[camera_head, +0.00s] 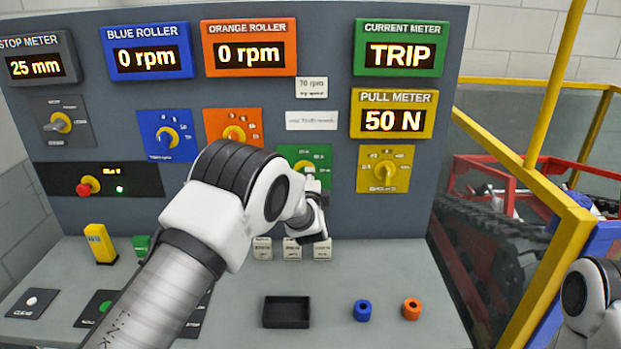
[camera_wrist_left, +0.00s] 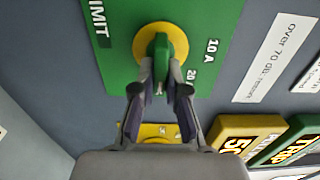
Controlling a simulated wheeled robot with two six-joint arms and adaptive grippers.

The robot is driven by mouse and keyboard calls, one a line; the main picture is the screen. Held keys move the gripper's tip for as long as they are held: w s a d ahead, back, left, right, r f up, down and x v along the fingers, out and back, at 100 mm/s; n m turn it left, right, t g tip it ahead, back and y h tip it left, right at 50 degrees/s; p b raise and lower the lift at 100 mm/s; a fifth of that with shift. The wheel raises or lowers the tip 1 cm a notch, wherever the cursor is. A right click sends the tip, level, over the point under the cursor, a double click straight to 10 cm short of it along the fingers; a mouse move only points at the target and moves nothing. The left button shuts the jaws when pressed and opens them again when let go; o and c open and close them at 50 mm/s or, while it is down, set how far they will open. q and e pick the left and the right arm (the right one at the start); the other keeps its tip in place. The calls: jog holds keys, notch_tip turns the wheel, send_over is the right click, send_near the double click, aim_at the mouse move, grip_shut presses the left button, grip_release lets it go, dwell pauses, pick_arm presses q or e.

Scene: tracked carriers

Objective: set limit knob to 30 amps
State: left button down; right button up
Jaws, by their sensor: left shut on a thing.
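The limit plate (camera_head: 305,152) is green and sits on the panel below the small white notes. In the left wrist view the plate (camera_wrist_left: 221,20) reads "LIMIT", "10 A" and "20 A"; a 30 mark cannot be seen. The limit knob (camera_wrist_left: 161,48) is a green grip on a yellow disc. My left gripper (camera_wrist_left: 161,78) is shut on this grip, one finger on each side. The current meter (camera_head: 400,48) reads "TRIP". My right gripper is out of view.
The pull meter (camera_head: 393,114) reads 50 N. A yellow knob plate (camera_head: 385,168) is close on the right. A yellow rail (camera_head: 530,180) stands at the right.

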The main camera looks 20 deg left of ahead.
pick_arm(q)
jog(key=shift+a+r, duration=0.15)
jog(key=shift+r, duration=0.15)
jog(key=c, duration=1.2)
grip_release()
jog(key=shift+w+a, duration=0.1)
jog(key=shift+a+f, duration=0.1)
jog(key=shift+f, duration=0.15)
jog(key=shift+s+d, duration=0.2)
jog(key=shift+s, duration=0.05)
jog(key=v, duration=1.1)
jog(key=shift+s, duration=0.2)
